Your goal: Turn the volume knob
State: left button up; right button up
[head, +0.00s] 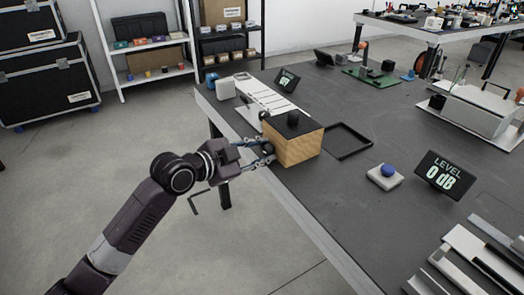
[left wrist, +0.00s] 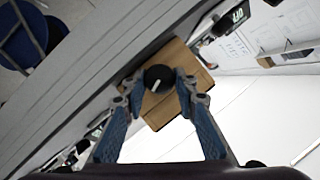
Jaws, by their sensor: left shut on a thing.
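The volume knob is a round black dial on the side face of a wooden box (head: 292,150) near the table's left edge. In the left wrist view the knob (left wrist: 158,76) shows a white pointer line, tilted toward the lower left of the picture. My left gripper (head: 267,150) reaches in from the left; its two blue fingers are closed around the knob, one on each side. In the head view the fingers partly hide the knob. A black display (head: 445,175) at the right reads "LEVEL 0 dB". My right gripper is not in view.
A blue button on a pale base (head: 384,177) and an empty black tray frame (head: 347,141) lie right of the box. A small display (head: 287,79) stands behind it. Metal channels (head: 470,250) lie front right. The dark tabletop between is mostly clear.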

pick_arm(q)
jog(key=o, duration=1.1)
jog(key=shift+o, duration=0.2)
